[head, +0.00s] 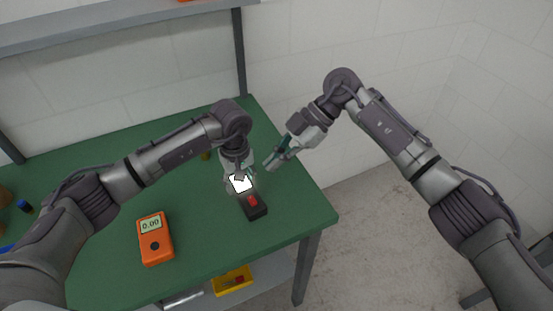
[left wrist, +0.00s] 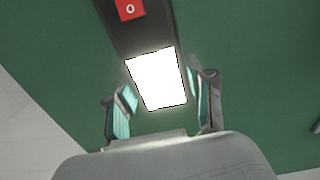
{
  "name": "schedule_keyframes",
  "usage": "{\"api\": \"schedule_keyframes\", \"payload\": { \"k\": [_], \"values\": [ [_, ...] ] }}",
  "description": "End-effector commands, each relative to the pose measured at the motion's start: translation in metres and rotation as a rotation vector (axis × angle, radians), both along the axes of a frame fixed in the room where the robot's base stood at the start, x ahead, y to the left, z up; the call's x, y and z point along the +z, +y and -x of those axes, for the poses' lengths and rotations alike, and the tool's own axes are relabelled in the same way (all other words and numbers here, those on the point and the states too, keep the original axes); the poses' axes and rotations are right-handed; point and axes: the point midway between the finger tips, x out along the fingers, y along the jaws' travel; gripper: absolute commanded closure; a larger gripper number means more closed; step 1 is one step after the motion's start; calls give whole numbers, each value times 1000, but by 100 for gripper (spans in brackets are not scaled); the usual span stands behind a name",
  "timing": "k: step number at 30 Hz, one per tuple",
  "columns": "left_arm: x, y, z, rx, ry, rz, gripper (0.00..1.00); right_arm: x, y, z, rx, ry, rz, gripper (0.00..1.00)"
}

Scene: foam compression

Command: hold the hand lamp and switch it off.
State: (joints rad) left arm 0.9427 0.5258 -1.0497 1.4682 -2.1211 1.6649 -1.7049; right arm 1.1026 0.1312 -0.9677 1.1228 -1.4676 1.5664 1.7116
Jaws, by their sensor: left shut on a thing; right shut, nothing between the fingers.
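The hand lamp (head: 258,212) is a dark body on the green table with a red switch (head: 252,201) and a bright white light panel (head: 241,183). The panel is lit. In the left wrist view the lit panel (left wrist: 157,78) lies between my fingers and the red switch (left wrist: 130,9), marked "O", is at the top edge. My left gripper (head: 239,178) is shut on the lamp around its lit end. My right gripper (head: 272,164) is shut and empty, to the right of the lamp and apart from it, near the table's right edge.
An orange meter (head: 155,239) reading 0.00 lies on the green table (head: 198,274) to the left of the lamp. A yellow bin (head: 232,281) stands on a lower shelf. A blue-capped item (head: 24,206) is at far left. A white wall stands behind.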

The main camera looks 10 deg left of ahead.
Motion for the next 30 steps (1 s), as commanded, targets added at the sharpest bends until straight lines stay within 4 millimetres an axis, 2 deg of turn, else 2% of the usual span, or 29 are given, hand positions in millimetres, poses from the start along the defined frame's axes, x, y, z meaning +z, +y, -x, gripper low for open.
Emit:
{"api": "schedule_keyframes", "payload": {
  "k": [9,15,21,30],
  "values": [
    [0,0,0,0,0,-1,91,-48,43,26,1,3,0,100],
    [0,0,0,0,0,-1,91,-77,44,22,-3,1,1,100],
    [0,0,0,0,-1,-1,91,-87,44,21,-1,1,0,100],
    [0,0,0,0,-1,-1,91,-87,44,21,-1,1,0,100]
  ]
}}
